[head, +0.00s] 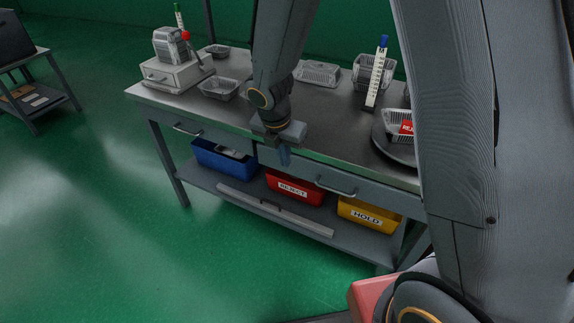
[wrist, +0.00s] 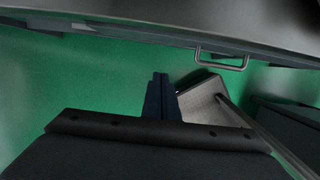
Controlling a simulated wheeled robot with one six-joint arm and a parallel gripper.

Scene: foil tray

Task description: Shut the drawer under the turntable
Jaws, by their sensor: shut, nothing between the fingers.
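The turntable (head: 392,146) sits on the right end of the bench and carries a foil tray with a red label. Under it is a grey drawer (head: 300,171) with a bar handle (head: 336,188). Its front appears to stand slightly out from the bench edge, but the gap is hard to judge. My gripper (head: 283,156) points down at the bench's front edge, near the left end of this drawer. Its fingers are together and empty; they also show in the wrist view (wrist: 160,96). A bar handle (wrist: 222,58) shows beyond them, apart from them.
A second drawer with a handle (head: 187,130) is on the left. Blue (head: 222,160), red (head: 294,188) and yellow (head: 368,215) bins stand on the lower shelf. A thermometer-like stand (head: 375,75) and several foil trays are on the bench. The floor in front is clear.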

